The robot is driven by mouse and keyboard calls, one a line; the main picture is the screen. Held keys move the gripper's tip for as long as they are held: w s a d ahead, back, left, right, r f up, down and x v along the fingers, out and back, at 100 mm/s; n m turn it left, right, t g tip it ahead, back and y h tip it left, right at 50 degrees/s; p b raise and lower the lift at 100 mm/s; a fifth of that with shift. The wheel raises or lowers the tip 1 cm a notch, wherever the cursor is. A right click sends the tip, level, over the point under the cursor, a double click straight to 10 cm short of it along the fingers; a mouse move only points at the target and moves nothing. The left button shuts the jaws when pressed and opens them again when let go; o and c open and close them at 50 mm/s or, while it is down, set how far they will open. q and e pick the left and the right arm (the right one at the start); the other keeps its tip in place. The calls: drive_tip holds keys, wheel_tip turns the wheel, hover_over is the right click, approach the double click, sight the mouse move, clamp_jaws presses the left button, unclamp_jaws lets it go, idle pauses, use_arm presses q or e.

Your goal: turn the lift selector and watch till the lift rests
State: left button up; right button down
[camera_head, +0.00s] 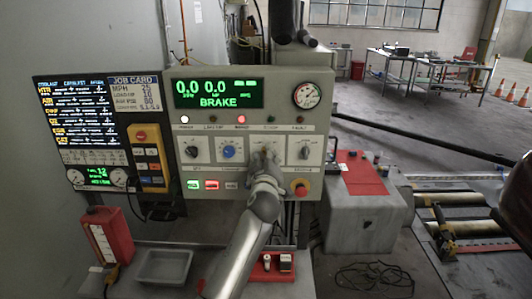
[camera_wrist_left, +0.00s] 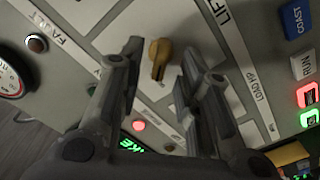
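The lift selector is a tan knob (camera_wrist_left: 158,58) on a light plate on the grey control panel (camera_head: 320,80), with "LIFT" lettering beside it in the left wrist view. My left gripper (camera_wrist_left: 160,62) is open, with one finger on each side of the knob and a visible gap to both. In the head view my left gripper (camera_head: 265,165) covers most of this selector. The panel's green display (camera_head: 218,94) reads 0.0, 0.0 and BRAKE. A white lamp (camera_head: 185,119) and a red lamp (camera_head: 242,119) are lit. My right gripper is not in view.
Beside the selector are a blue knob (camera_head: 229,153) and a black knob (camera_head: 305,153). A red stop button (camera_head: 300,188) sits at lower right, lit push buttons (camera_head: 211,185) at lower left. A grey tray (camera_head: 163,267) lies below. Rollers (camera_head: 465,228) are at the right.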

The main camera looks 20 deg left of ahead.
use_arm(q)
drive_tip(key=shift+x, duration=0.9)
clamp_jaws()
